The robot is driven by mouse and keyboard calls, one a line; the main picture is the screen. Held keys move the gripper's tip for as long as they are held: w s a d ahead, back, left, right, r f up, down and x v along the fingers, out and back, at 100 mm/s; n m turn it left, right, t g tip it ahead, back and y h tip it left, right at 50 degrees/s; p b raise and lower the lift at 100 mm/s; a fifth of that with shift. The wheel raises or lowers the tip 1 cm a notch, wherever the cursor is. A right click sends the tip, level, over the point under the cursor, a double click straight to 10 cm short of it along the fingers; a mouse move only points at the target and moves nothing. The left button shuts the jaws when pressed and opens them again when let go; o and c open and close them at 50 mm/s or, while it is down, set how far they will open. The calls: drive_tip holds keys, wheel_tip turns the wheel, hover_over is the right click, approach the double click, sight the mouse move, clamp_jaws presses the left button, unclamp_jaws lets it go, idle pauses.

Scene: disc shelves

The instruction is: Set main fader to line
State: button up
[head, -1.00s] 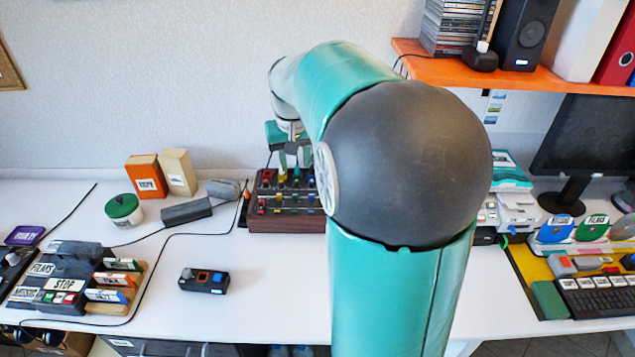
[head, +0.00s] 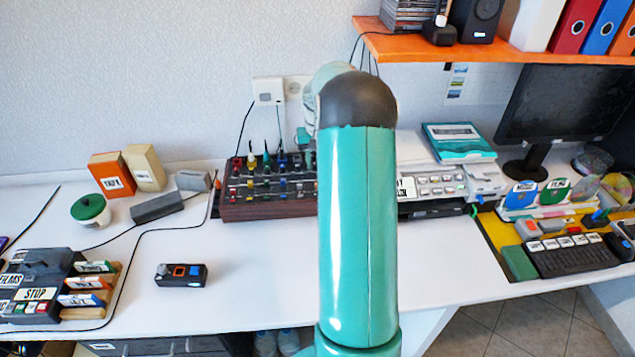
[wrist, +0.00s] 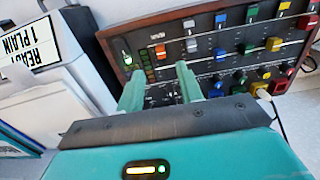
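The mixer (head: 268,211) is a dark panel with a wooden frame at the back of the desk, left of my arm in the head view. It carries several coloured fader caps and knobs. My arm mostly hides the gripper in the head view.
A white device with buttons (head: 438,186) stands right of the mixer. A small black button box (head: 181,275) lies at the front left. A grey block (head: 158,207) lies left of the mixer. An orange shelf (head: 470,50) overhangs at right. The front middle desk is clear.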

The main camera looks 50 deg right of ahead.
wheel_tip(320, 180, down, 9)
drive_tip(key=shift+f, duration=0.1)
idle(0.3)
clamp_jaws()
